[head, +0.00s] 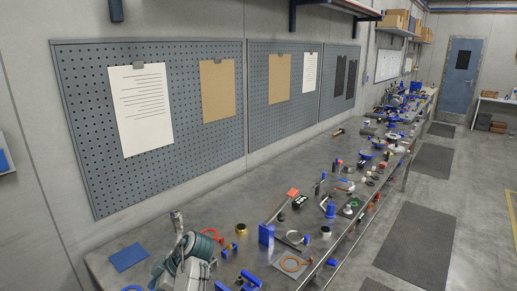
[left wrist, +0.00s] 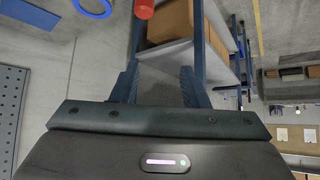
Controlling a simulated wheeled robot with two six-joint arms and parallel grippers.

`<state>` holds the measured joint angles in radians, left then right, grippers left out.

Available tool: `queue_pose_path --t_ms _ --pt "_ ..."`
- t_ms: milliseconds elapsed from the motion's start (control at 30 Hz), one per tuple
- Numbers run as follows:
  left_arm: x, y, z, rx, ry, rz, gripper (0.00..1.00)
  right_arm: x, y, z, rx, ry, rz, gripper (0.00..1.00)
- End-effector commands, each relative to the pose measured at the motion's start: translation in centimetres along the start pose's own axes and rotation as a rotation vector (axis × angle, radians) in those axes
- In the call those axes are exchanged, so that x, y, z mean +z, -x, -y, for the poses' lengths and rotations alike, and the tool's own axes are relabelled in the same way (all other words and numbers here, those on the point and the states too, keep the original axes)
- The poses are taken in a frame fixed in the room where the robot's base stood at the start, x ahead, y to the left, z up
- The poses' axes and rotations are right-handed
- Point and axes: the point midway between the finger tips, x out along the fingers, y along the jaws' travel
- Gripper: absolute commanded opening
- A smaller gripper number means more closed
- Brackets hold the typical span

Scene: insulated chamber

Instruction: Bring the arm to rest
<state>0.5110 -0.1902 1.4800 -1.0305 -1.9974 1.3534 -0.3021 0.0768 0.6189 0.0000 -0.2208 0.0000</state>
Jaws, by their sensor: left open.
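My left gripper (left wrist: 158,86) shows in the left wrist view, with its two dark fingers spread apart. The space between the fingers is empty, and a pale shelf board shows behind it. The fingers do not appear to touch anything. My right gripper is in neither view.
A long grey workbench (head: 125,272) crowded with tools and parts runs along the pegboard wall (head: 225,130). Dark floor mats (head: 415,245) lie beside it. In the left wrist view are a cardboard box (left wrist: 180,20) and a red cylinder (left wrist: 144,9).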

Motion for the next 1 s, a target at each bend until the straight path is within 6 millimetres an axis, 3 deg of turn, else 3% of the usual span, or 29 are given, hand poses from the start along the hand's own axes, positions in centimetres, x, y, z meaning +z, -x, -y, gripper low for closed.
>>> queue_pose_path --t_ms 367,567,800,1000 --pt "1.7 -4.8 3.5 0.05 -0.204 0.075 0.41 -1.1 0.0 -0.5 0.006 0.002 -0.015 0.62" --pt "2.9 -8.2 7.0 0.114 -0.384 0.13 0.41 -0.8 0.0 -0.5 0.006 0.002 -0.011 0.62" --pt "4.4 -12.8 15.5 0.305 -0.782 0.212 0.41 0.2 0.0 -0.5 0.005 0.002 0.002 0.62" --pt "4.7 -13.2 22.4 0.511 -1.105 0.236 0.41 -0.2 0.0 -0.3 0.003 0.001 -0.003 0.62"
